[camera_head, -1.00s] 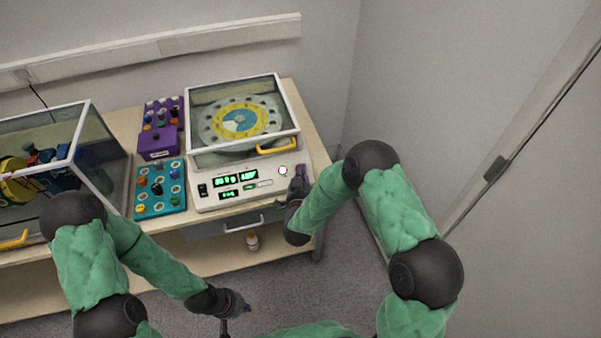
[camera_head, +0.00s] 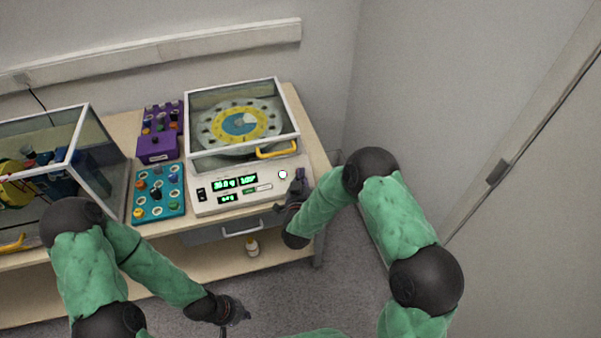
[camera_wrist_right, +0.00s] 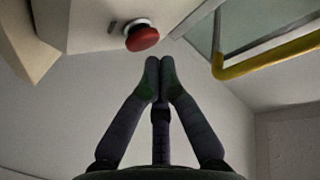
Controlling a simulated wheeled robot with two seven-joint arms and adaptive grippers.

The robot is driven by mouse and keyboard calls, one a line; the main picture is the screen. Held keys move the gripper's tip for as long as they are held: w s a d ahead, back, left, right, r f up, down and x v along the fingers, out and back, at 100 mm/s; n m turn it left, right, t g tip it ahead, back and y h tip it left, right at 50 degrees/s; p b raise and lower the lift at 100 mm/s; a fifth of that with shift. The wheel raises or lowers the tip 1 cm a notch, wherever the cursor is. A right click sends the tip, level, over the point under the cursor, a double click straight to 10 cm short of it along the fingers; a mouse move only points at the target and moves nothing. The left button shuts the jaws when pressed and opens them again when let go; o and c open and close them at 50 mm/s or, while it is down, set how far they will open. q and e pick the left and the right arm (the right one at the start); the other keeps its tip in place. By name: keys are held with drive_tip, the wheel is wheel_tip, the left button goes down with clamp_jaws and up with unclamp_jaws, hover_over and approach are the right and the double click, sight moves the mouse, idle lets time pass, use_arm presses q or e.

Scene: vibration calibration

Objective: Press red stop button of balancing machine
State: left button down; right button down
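The balancing machine (camera_head: 210,203) is a white console on the table, with lit green displays and a glass-covered chamber holding a yellow and blue disc (camera_head: 240,123). The red stop button (camera_wrist_right: 141,37) shows in the right wrist view as a red dome on a pale panel; I cannot make it out in the head view. My right gripper (camera_head: 298,179) is at the console's right front corner. In the wrist view its fingertips (camera_wrist_right: 160,64) are together, empty, close below and right of the button, with a visible gap. My left gripper (camera_head: 240,312) hangs low in front of the table; its fingers are unclear.
A yellow handle (camera_head: 277,150) is on the chamber cover and shows near my fingers in the wrist view. A glass case (camera_head: 108,165) is further left. The wall is close on the right.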

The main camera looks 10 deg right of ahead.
drive_tip(key=shift+f, duration=0.1)
idle(0.7)
drive_tip(key=shift+w+f+b, duration=0.25)
drive_tip(key=shift+b, duration=0.3)
drive_tip(key=shift+w+f+b, duration=0.25)
drive_tip(key=shift+b, duration=0.1)
idle(0.6)
drive_tip(key=shift+s+r, duration=0.1)
drive_tip(key=shift+r, duration=0.05)
drive_tip(key=shift+s+r+p, duration=0.4)
drive_tip(key=shift+s, duration=0.05)
drive_tip(key=shift+r, duration=0.1)
idle(0.4)
drive_tip(key=s+r+p, duration=0.2)
drive_tip(key=s+r, duration=0.1)
drive_tip(key=shift+s+r+p, duration=0.15)
drive_tip(key=shift+r+p, duration=0.1)
drive_tip(key=shift+p, duration=0.15)
